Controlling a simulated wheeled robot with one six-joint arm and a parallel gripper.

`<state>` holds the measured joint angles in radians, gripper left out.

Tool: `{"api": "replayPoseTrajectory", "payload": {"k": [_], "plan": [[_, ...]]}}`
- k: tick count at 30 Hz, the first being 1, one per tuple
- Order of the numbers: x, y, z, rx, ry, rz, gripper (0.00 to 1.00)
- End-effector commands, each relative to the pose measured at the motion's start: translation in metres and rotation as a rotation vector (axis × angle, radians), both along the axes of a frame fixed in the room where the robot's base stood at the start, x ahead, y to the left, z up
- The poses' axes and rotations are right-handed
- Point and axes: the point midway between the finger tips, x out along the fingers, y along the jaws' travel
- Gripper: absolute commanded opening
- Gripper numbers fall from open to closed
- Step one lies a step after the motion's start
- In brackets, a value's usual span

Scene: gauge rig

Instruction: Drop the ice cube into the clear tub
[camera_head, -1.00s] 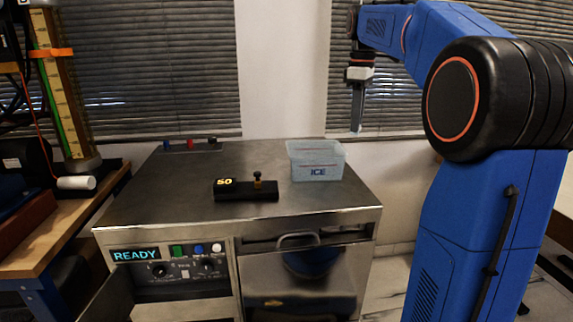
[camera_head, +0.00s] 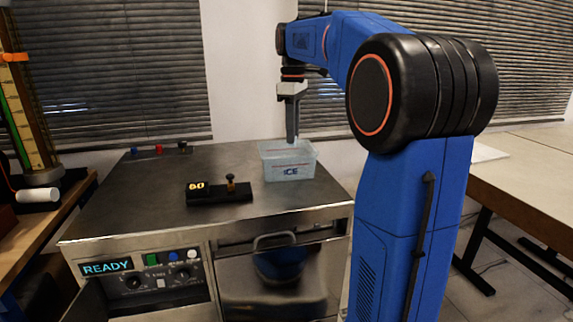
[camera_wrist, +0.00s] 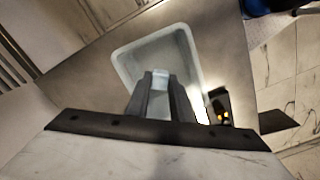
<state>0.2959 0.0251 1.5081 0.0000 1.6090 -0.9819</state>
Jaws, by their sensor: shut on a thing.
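The clear tub (camera_head: 290,172), marked ICE, stands upright on the back right of the steel bench top. My gripper (camera_head: 292,139) points straight down over the tub, its tips close to the rim level in the head view. In the wrist view my gripper (camera_wrist: 160,100) is shut on the pale ice cube (camera_wrist: 160,77), which sits between the fingertips. The tub's opening (camera_wrist: 127,58) lies around and beyond the cube in that view. The cube is too small to make out in the head view. How far the tips are from the tub floor cannot be told.
A black block with a number display and a knob (camera_head: 218,197) sits on the bench left of the tub. Small coloured knobs (camera_head: 158,149) are at the bench's back edge. The steel top (camera_head: 130,200) is clear at left. A wooden table (camera_head: 510,165) stands at right.

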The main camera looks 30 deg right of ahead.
Motion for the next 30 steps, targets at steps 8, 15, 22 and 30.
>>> {"api": "replayPoseTrajectory", "payload": {"k": [8,15,22,30], "plan": [[-0.0002,0.0000,-0.0111,0.000,0.000,0.000,0.00],[0.0000,0.0000,-0.0113,-0.001,-0.001,0.000,0.00],[0.0000,0.0000,-0.0113,0.000,0.000,0.000,0.43],[0.0006,-0.0001,-0.0054,-0.001,-0.002,0.000,0.43]]}}
